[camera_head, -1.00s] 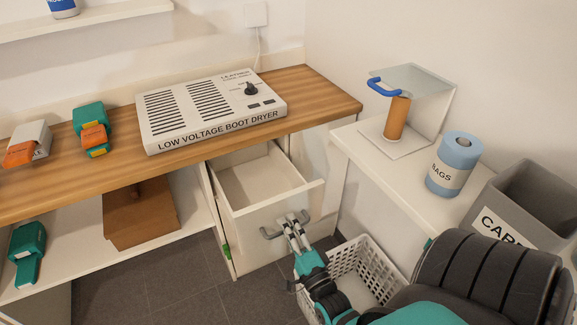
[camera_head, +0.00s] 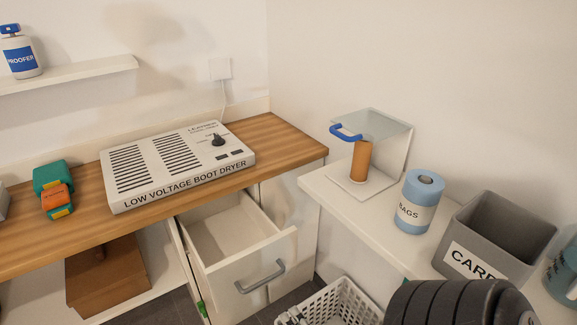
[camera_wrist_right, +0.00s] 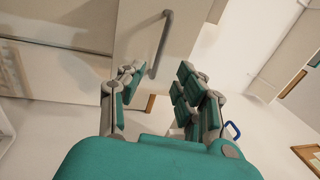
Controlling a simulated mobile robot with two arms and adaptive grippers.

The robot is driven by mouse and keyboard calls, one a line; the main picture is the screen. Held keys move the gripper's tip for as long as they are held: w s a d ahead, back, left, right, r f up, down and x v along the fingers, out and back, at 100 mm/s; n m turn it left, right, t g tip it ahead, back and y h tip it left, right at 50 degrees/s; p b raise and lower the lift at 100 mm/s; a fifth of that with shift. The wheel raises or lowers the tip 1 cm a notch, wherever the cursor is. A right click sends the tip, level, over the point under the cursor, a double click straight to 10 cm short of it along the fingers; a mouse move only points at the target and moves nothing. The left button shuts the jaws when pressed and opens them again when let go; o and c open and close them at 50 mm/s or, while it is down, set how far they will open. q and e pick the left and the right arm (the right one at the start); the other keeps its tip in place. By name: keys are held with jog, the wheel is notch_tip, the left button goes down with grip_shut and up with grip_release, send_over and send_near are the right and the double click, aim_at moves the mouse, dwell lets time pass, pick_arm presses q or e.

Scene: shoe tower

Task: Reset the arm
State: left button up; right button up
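My right gripper (camera_head: 291,318) shows only its tips at the bottom edge of the head view, by the white basket. In the right wrist view the right gripper (camera_wrist_right: 157,88) is open, its teal finger pads apart with nothing between them. The white drawer (camera_head: 240,262) stands pulled out, and its inside looks empty. Its grey handle (camera_head: 260,278) is clear of the gripper in the head view; the handle (camera_wrist_right: 160,45) also shows beyond the fingers in the wrist view. My left gripper is not in view.
The white basket (camera_head: 345,302) stands on the floor right of the drawer. The boot dryer (camera_head: 177,165) is on the wooden counter. The right shelf holds a stand with an orange post (camera_head: 360,162), a blue bag roll (camera_head: 419,200) and a grey bin (camera_head: 498,240).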

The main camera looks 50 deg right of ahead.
dwell(0.4)
jog(key=s+a+f+n+g+y+p, duration=0.1)
jog(key=a+f+n+g+y+p, duration=0.1)
jog(key=a+f+n+g+p, duration=0.3)
jog(key=s+f+n+g+y, duration=0.1)
jog(key=s+f+n, duration=0.15)
jog(key=f, duration=0.55)
jog(key=s+a+f+n+g+y+p, duration=0.1)
jog(key=a+f+n+g+y+p, duration=0.1)
jog(key=a+f+n+g+p, duration=0.3)
pick_arm(q)
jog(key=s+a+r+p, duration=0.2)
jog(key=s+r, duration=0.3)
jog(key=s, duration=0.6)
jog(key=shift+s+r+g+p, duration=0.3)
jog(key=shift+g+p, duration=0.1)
jog(key=shift+p, duration=0.5)
pick_arm(e)
jog(key=s+d+f+n+g, duration=0.1)
jog(key=s+f+n+g, duration=0.2)
jog(key=s, duration=0.6)
jog(key=s+d+f+n+g, duration=0.2)
jog(key=s+f+n+g, duration=0.2)
jog(key=s+f+n, duration=0.3)
jog(key=shift+s+d+f+n+g, duration=0.2)
jog(key=shift+s+f+n+g, duration=0.15)
jog(key=shift+s+f, duration=0.65)
